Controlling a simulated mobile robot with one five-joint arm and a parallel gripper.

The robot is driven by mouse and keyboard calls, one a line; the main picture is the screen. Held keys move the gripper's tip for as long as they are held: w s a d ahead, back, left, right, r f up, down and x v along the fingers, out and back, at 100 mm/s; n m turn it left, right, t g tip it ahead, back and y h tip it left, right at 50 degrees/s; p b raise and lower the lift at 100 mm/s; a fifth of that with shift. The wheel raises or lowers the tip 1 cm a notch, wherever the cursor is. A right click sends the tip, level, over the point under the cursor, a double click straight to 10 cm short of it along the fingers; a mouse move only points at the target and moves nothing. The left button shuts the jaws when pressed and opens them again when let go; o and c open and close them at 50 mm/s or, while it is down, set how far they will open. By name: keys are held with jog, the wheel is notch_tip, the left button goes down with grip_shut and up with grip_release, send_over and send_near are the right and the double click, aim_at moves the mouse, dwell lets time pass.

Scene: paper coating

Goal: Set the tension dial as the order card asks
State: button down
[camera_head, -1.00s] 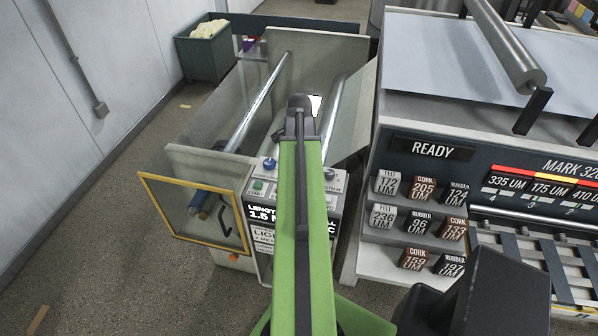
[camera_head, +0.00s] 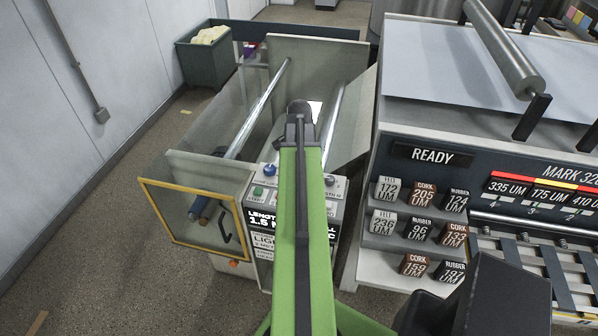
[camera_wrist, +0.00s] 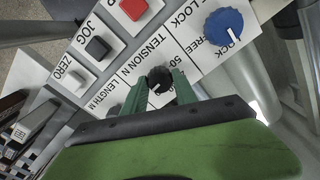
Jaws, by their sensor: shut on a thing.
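The tension dial (camera_wrist: 158,78) is a small black round knob with a pale pointer mark, beside the printed words "TENSION N" on the white control panel (camera_wrist: 112,78). My gripper (camera_wrist: 155,88) has its two green fingers on either side of this dial and is shut on it. In the head view my green arm hides the dial and the gripper's tips. The panel's dark display (camera_head: 262,220) shows a length reading and is partly covered by my arm. Below it is a white card (camera_head: 263,241) whose readable part begins "LIGH"; the rest is hidden.
Close to the dial are a blue lock knob (camera_wrist: 223,24), a red button (camera_wrist: 133,9) and a black jog button (camera_wrist: 97,47). A yellow-framed guard (camera_head: 190,240) stands left of the panel. A rack of labelled blocks (camera_head: 385,188) stands right.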

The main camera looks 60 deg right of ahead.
jog(key=n, duration=0.3)
jog(key=shift+n, duration=0.4)
jog(key=shift+s+n, duration=0.1)
jog(key=shift+n, duration=1.9)
jog(key=c, duration=1)
grip_release()
jog(key=shift+o, duration=0.2)
jog(key=shift+r, duration=0.1)
notch_tip(320, 180, up, 17)
jog(key=p, duration=1.7)
